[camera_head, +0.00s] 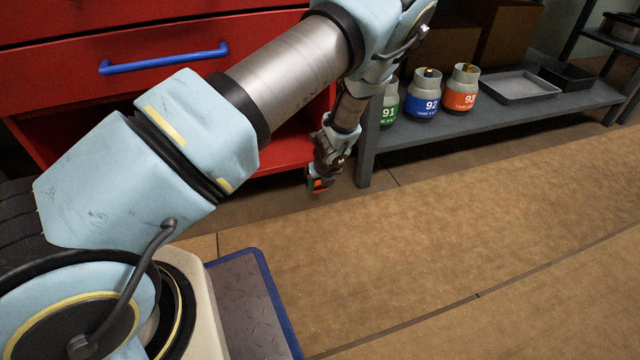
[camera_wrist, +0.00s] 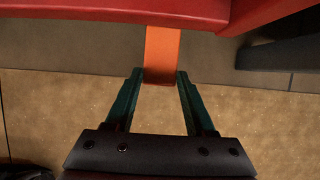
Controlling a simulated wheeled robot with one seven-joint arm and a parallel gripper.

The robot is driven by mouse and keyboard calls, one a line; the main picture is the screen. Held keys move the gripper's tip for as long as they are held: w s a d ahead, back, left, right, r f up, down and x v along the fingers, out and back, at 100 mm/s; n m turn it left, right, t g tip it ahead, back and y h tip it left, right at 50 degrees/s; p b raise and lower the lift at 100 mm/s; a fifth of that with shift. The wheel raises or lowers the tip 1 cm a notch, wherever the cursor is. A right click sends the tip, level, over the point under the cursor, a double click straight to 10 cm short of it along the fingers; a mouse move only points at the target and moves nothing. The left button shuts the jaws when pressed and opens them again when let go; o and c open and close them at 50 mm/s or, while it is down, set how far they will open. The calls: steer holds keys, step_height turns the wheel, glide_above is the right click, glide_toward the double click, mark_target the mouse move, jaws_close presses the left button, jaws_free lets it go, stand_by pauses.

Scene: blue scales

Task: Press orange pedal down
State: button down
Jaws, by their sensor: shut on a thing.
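The orange pedal (camera_wrist: 162,52) sticks out from under the red cabinet edge in the wrist view, its free end toward me. My gripper (camera_wrist: 160,76) has one dark green finger on each side of the pedal's free end and is shut on it. In the head view my gripper (camera_head: 319,184) is low at the red cabinet's lower right corner. A small patch of orange shows at its tip there; the rest of the pedal is hidden by the gripper and arm.
The red cabinet (camera_head: 30,77) has a drawer with a blue handle (camera_head: 163,59). A grey shelf (camera_head: 505,110) to the right carries several numbered canisters (camera_head: 423,97) and a tray (camera_head: 519,87); its leg stands close beside my gripper. The brown floor (camera_head: 450,220) in front is clear.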

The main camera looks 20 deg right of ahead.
steer(key=shift+s+a+f+t+b, duration=0.2)
steer(key=shift+f+t+b, duration=0.25)
steer(key=shift+f+b, duration=0.15)
steer(key=shift+s+a+f+t+b, duration=0.1)
steer(key=shift+s+f+t+b, duration=0.05)
steer(key=shift+f+t+b, duration=0.7)
steer(key=shift+t+b, duration=0.2)
steer(key=shift+a+f+t+b, duration=0.1)
steer(key=shift+f+t+b, duration=0.05)
steer(key=shift+t+b, duration=0.3)
steer(key=shift+w, duration=0.1)
steer(key=shift+c, duration=1.2)
jaws_free()
steer(key=shift+d, duration=0.2)
steer(key=shift+r, duration=0.2)
